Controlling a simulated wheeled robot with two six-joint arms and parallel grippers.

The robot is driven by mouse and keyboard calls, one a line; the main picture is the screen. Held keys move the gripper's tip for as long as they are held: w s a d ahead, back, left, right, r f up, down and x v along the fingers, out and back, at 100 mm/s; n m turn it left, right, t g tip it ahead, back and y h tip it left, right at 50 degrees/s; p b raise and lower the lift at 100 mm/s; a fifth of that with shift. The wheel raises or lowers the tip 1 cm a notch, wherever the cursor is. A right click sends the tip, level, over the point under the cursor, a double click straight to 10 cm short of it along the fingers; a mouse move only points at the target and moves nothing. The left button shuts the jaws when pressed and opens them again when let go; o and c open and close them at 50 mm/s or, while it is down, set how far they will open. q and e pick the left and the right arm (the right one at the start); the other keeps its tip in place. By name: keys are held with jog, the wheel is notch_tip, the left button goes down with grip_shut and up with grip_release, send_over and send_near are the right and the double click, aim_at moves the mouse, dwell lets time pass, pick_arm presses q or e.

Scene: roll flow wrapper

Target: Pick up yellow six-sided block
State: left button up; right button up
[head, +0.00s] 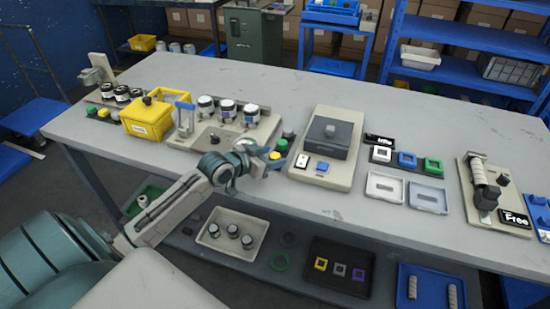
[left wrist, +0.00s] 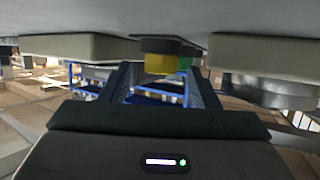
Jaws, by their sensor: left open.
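A small yellow block (head: 275,155) sits on the table just at the tip of my left gripper (head: 270,158), beside a green piece (head: 282,145). Its number of sides is too small to tell in the head view. In the left wrist view, which shows the table at the top, the yellow block (left wrist: 157,64) appears ahead, between the two fingers of my left gripper (left wrist: 163,80). A green piece (left wrist: 185,63) is just right of it. The fingers are apart and nothing is held between them. My right gripper is not in view.
A grey device with a dark box (head: 328,145) stands close right of my left gripper. A beige station with several jars (head: 215,135) stands close left, with a yellow bin (head: 148,118) beyond. The table front (head: 320,203) is clear. A lower shelf holds trays (head: 232,235).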

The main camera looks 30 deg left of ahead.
pick_arm(q)
jog(key=c, duration=1)
jog(key=shift+r, duration=0.1)
